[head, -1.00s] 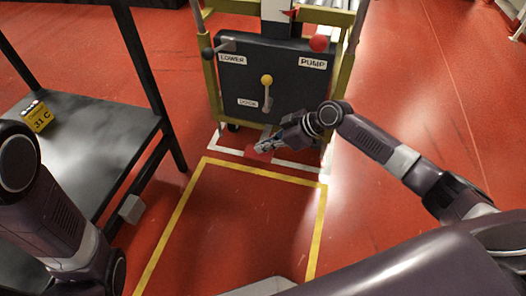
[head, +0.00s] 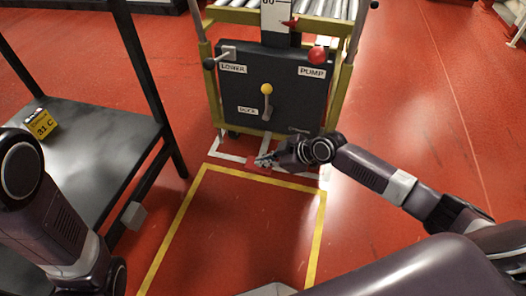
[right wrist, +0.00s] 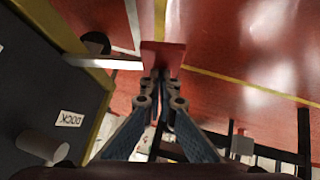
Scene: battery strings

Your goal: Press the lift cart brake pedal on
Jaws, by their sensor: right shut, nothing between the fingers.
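The lift cart (head: 255,85) stands ahead with a dark panel labelled LOWER, PUMP and DOCK. Its brake pedal, a red plate (head: 256,167), is low at the cart's foot. In the right wrist view the red pedal (right wrist: 163,54) lies just beyond my fingertips. My right gripper (head: 266,159) is shut and empty, low at the pedal and partly covering it in the head view. The gripper also shows in the right wrist view (right wrist: 160,85). I cannot tell whether the fingertips touch the pedal. My left gripper is out of view.
A yellow-knobbed lever (head: 267,91) and a red knob (head: 318,54) stick out from the panel. A dark table (head: 85,140) with a yellow box (head: 40,123) is at the left. The yellow-outlined floor before the cart is clear, as is the floor at right.

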